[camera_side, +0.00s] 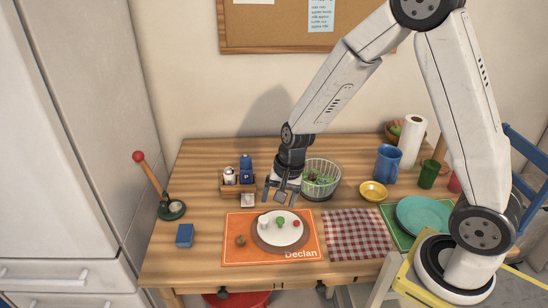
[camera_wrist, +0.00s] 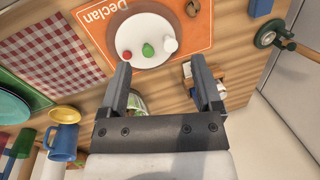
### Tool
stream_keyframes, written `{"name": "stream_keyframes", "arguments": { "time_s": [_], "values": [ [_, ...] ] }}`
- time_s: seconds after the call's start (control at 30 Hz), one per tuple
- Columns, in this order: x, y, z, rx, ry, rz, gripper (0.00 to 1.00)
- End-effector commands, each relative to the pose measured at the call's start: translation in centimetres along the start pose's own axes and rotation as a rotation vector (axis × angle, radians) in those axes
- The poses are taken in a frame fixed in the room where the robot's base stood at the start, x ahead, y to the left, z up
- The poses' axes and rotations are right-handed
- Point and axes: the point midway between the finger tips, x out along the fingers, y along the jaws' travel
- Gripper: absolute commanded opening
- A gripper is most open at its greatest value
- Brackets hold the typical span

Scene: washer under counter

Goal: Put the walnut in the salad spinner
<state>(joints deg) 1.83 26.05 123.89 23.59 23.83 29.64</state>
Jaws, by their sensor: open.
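The walnut (camera_side: 240,240) is a small brown lump on the left part of the orange placemat, left of the white plate. It also shows at the top edge of the wrist view (camera_wrist: 193,8). The salad spinner (camera_side: 324,187) is a clear ribbed bowl with green leaves in it, standing behind the placemat. In the wrist view only a part of it (camera_wrist: 137,103) shows, mostly hidden by a finger. My gripper (camera_side: 282,194) is open and empty, pointing down, above the table just left of the spinner and behind the plate. Both fingers show in the wrist view (camera_wrist: 160,66).
A white plate (camera_side: 268,234) with white, green and red bits lies on the orange placemat (camera_side: 235,257). A wooden caddy (camera_side: 232,189) with shakers stands left of my gripper. A yellow bowl (camera_side: 373,191) and blue mug (camera_side: 388,164) stand right of the spinner. Table left of the placemat is mostly clear.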

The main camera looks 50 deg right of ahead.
Motion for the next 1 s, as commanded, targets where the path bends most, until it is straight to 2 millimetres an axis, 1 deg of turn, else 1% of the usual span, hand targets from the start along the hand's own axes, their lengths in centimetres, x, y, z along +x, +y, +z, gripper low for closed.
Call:
{"name": "stream_keyframes", "arguments": {
  "time_s": [0.03, 0.17, 0.3, 0.5, 0.6, 0.7, 0.8, 1.0],
  "values": [
    [1.0, -0.5, -0.5, 0.076, -0.016, -0.002, 0.83],
    [3.4, -1.9, -1.6, 0.283, -0.053, -0.015, 0.83],
    [6.1, -3.2, -2.6, 0.505, -0.097, -0.024, 0.83],
    [10.0, -4.7, -4.0, 0.808, -0.157, -0.033, 0.83],
    [11.5, -5.2, -4.5, 0.924, -0.182, -0.034, 0.83],
    [12.6, -5.5, -4.8, 1.004, -0.199, -0.034, 0.83],
    [13.1, -5.7, -4.9, 1.047, -0.208, -0.035, 0.83],
    [13.3, -5.7, -5.0, 1.062, -0.211, -0.036, 0.83]
  ]
}}
